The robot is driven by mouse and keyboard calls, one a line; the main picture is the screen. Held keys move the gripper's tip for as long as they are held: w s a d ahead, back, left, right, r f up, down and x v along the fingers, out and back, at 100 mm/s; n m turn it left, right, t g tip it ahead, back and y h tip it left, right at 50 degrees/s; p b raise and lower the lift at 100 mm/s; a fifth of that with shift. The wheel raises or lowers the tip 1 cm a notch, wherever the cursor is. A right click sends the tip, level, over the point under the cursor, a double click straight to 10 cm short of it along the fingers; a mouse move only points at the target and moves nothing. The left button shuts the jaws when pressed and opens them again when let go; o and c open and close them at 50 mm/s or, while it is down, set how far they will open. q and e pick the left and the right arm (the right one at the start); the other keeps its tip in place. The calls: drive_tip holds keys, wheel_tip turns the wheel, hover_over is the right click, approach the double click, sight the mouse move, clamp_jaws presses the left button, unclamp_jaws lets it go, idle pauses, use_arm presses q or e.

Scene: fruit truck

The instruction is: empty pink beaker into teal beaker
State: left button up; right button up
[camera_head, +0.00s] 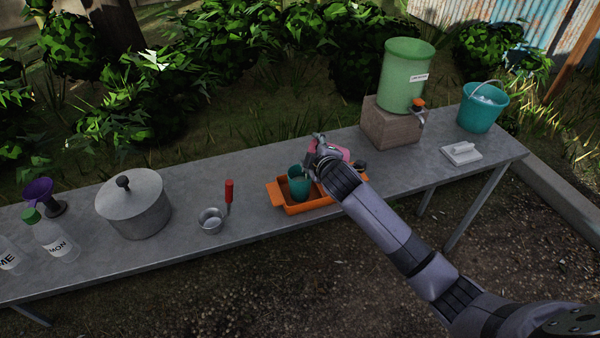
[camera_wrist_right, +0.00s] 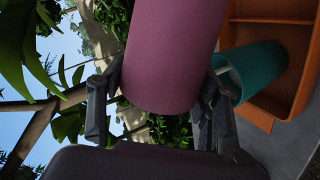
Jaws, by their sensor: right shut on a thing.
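The pink beaker (camera_head: 338,152) is held in my right gripper (camera_head: 318,152), above the orange tray (camera_head: 293,208). In the right wrist view the pink beaker (camera_wrist_right: 170,60) fills the middle, between the fingers of the gripper (camera_wrist_right: 160,115). In the head view it looks tipped, but its mouth and contents are hidden. The teal beaker (camera_head: 299,187) stands in the tray, left of and below my gripper. It also shows in the right wrist view (camera_wrist_right: 262,70), beside the pink beaker, with a pale thin thing at its mouth. My left gripper does not show.
A ladle with a red handle (camera_head: 229,192) and a lidded pot (camera_head: 140,212) stand left of the tray. A green dispenser (camera_head: 405,80) on a block (camera_head: 385,128), a teal bucket (camera_head: 483,108) and a white tool (camera_head: 461,154) are to the right. Bare table (camera_head: 245,170) lies behind the tray.

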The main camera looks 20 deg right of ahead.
drive_tip(key=shift+w+a+r+n+h+p, duration=0.2)
drive_tip(key=shift+a+n+h+p, duration=0.5)
drive_tip(key=shift+p, duration=0.25)
drive_tip(key=shift+c, duration=0.2)
idle(0.4)
drive_tip(key=shift+a+f, duration=0.25)
drive_tip(key=shift+f, duration=0.2)
idle(0.4)
